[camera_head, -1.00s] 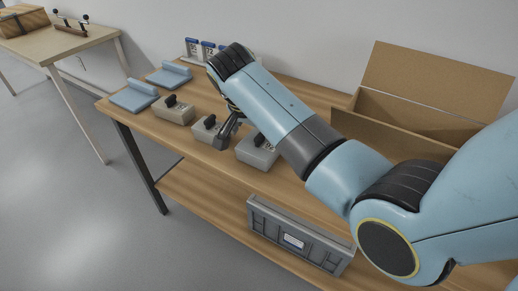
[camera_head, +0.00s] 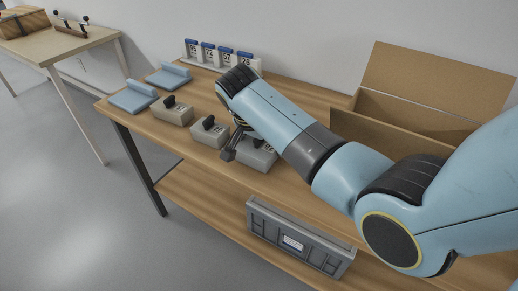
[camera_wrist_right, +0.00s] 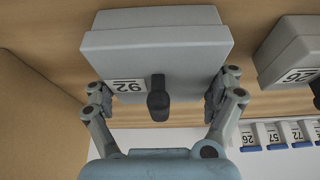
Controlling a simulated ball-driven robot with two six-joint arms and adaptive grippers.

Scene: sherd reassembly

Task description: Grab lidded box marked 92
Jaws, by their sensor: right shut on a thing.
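The lidded grey box marked 92 (camera_head: 262,157) is the rightmost of the boxes in a row on the wooden table. In the right wrist view this box (camera_wrist_right: 155,52) fills the upper middle, with a white label and a dark lid knob. My right gripper (camera_head: 240,150) is at this box, with its fingers (camera_wrist_right: 163,95) on opposite sides of it and the knob between them. It is shut on the box. Whether the box has left the table is unclear. My left gripper is not in view.
Number cards (camera_head: 208,52) stand at the back. An open cardboard box (camera_head: 385,115) is at the right. A grey crate (camera_head: 300,240) is below.

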